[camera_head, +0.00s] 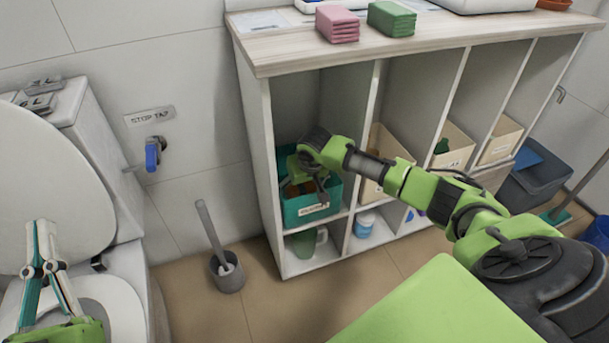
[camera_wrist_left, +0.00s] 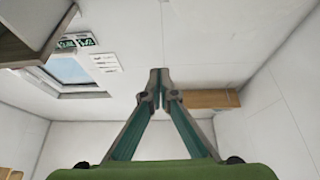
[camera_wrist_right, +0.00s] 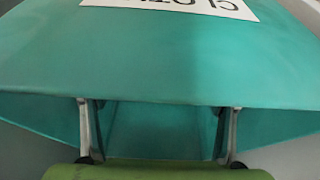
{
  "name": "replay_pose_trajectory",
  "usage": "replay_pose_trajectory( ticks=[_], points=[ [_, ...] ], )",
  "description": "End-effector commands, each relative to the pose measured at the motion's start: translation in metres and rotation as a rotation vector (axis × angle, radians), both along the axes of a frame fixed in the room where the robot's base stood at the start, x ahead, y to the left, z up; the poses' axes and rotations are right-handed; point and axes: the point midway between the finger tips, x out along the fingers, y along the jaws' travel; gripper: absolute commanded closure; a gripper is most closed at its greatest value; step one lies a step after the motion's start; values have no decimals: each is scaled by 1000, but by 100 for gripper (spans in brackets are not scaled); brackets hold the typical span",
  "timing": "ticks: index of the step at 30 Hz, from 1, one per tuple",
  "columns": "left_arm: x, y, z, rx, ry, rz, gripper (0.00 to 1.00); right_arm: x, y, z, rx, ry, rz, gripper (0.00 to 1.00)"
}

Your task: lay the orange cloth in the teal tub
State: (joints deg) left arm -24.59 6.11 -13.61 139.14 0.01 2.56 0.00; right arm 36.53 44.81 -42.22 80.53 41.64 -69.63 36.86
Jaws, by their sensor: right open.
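The teal tub (camera_head: 313,208) stands in the upper left compartment of the shelf unit, with a white label on its front. An orange-brown patch (camera_head: 298,188) shows inside it, which looks like the orange cloth, partly hidden by my gripper. My right gripper (camera_head: 320,188) is over the tub's opening. In the right wrist view the tub's teal walls (camera_wrist_right: 160,80) fill the picture, and my right gripper (camera_wrist_right: 156,105) is open with nothing seen between its fingers. My left gripper (camera_head: 42,225) is by the toilet, its fingertips together and empty; it also shows in the left wrist view (camera_wrist_left: 159,75).
Pink cloths (camera_head: 337,24) and green cloths (camera_head: 391,18) lie stacked on the shelf top (camera_head: 440,38). The compartment's walls and the shelf top surround my right gripper. A toilet brush (camera_head: 226,268) and a blue stop tap (camera_head: 153,153) are left of the unit.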

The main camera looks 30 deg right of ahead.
Motion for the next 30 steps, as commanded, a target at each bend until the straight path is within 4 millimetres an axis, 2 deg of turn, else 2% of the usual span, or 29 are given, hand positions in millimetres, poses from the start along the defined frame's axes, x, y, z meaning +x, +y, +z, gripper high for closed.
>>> replay_pose_trajectory(
  ticks=[6, 13, 17, 24, 30],
  points=[
    [16, 2, -44, 62, 228, 13, 100, -9, 2, 24, 0, 0, 0, 21],
    [18, 9, -100, 129, 481, 29, 100, -18, 4, 49, 0, 0, 0, 21],
    [12, 15, -131, 165, 624, 37, 100, -24, 6, 63, 0, 0, -1, 21],
    [-10, 27, -183, 224, 871, 51, 100, -34, 8, 87, -1, 1, 0, 21],
    [-28, 35, -208, 254, 1002, 59, 100, -40, 10, 101, 0, 0, -1, 21]
  ],
)
